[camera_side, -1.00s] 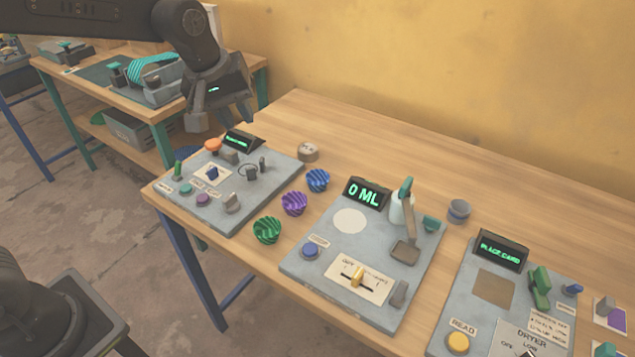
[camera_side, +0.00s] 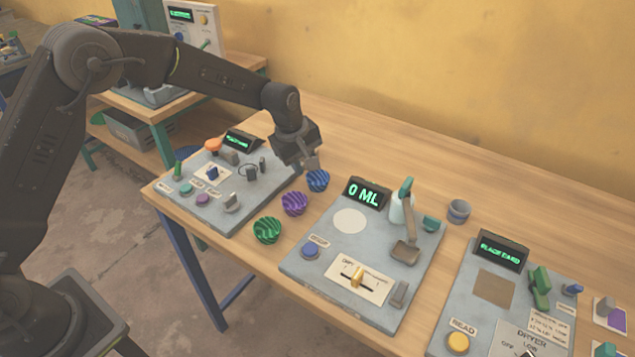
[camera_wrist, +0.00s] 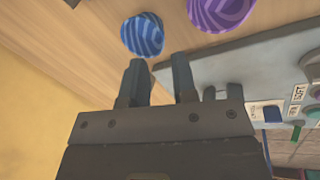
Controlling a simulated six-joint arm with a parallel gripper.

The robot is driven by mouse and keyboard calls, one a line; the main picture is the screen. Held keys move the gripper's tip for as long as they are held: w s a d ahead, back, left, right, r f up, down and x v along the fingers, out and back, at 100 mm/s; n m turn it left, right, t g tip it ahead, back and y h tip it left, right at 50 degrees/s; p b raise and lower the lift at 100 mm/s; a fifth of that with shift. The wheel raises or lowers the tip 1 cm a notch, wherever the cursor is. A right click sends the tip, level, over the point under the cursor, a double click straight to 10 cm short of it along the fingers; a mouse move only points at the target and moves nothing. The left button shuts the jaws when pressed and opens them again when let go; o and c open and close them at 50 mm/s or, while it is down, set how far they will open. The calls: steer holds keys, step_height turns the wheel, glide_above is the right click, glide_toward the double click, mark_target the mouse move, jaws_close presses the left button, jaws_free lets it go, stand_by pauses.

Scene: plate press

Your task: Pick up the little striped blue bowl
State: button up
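The little striped blue bowl (camera_side: 318,181) sits on the wooden table between the left panel and the 0 ML panel. In the wrist view the blue bowl (camera_wrist: 143,34) lies just beyond my fingertips, nearer the left finger. My gripper (camera_side: 310,166) is over the table just behind and above the bowl, pointing down. In the wrist view my gripper (camera_wrist: 157,66) has its two fingers apart with nothing between them. I see no contact with the bowl.
A striped purple bowl (camera_side: 294,203) and a striped green bowl (camera_side: 267,230) stand in a row with the blue one. The left panel (camera_side: 262,196) and the 0 ML panel (camera_side: 330,240) flank the row. The table behind is mostly clear.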

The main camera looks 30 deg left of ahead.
mark_target(309, 181)
steer(key=shift+w+x, duration=0.15)
steer(key=shift+x, duration=1.4)
steer(key=shift+w+x, duration=0.1)
steer(key=shift+x, duration=1.45)
jaws_close()
steer(key=shift+r, duration=0.2)
